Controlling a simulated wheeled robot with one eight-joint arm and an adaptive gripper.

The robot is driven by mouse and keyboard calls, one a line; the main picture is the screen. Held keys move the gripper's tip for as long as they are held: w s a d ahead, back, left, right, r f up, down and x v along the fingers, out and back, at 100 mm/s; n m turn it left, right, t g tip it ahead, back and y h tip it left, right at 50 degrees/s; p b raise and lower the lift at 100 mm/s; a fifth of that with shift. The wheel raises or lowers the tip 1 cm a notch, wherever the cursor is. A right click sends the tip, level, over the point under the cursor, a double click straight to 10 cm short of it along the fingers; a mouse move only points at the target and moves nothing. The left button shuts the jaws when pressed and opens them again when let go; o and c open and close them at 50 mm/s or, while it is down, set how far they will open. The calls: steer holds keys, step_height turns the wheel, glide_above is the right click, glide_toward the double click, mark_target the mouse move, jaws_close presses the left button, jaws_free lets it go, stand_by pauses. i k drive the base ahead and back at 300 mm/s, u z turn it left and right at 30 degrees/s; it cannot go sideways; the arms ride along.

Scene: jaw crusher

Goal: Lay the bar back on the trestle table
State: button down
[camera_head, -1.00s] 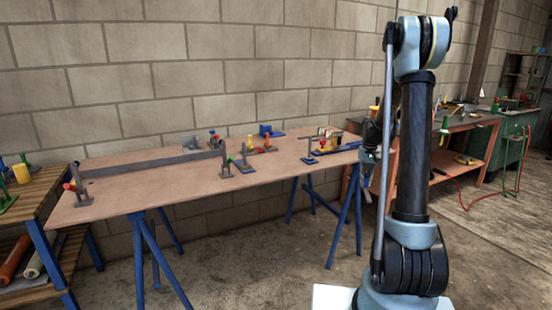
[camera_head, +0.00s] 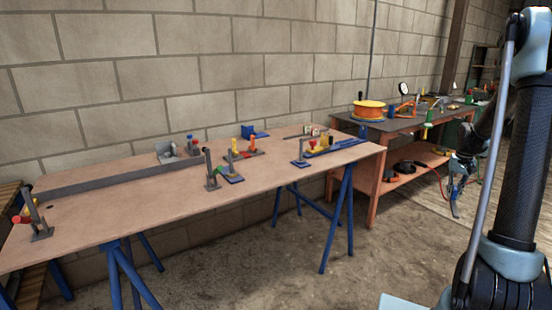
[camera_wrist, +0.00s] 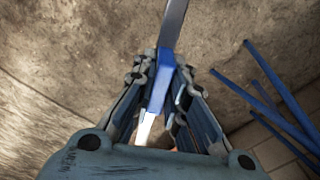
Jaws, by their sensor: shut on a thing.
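My gripper (camera_wrist: 160,98) is shut on a bar (camera_wrist: 172,24) in the wrist view. The bar has a flat grey end pointing away over the concrete floor, a blue section (camera_wrist: 162,78) between the fingers, and a bright lower part. In the head view my gripper (camera_head: 457,185) hangs at the right, beyond the table's right end and apart from it, partly beside my arm; the bar there is small and hard to make out. The trestle table (camera_head: 130,205) has a brown top on blue legs and stands left of my gripper.
A long grey strip (camera_head: 120,179) lies along the table's left half, with upright grey posts (camera_head: 210,170) near its ends. Blue, red and yellow items (camera_head: 245,150) stand behind. Bare tabletop (camera_head: 270,172) shows along the front. A workbench (camera_head: 372,165) stands behind right; floor between is clear.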

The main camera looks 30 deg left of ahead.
mark_target(359, 154)
steer(key=z, duration=0.75)
steer(key=i, duration=0.25)
steer(key=u, duration=1.6)
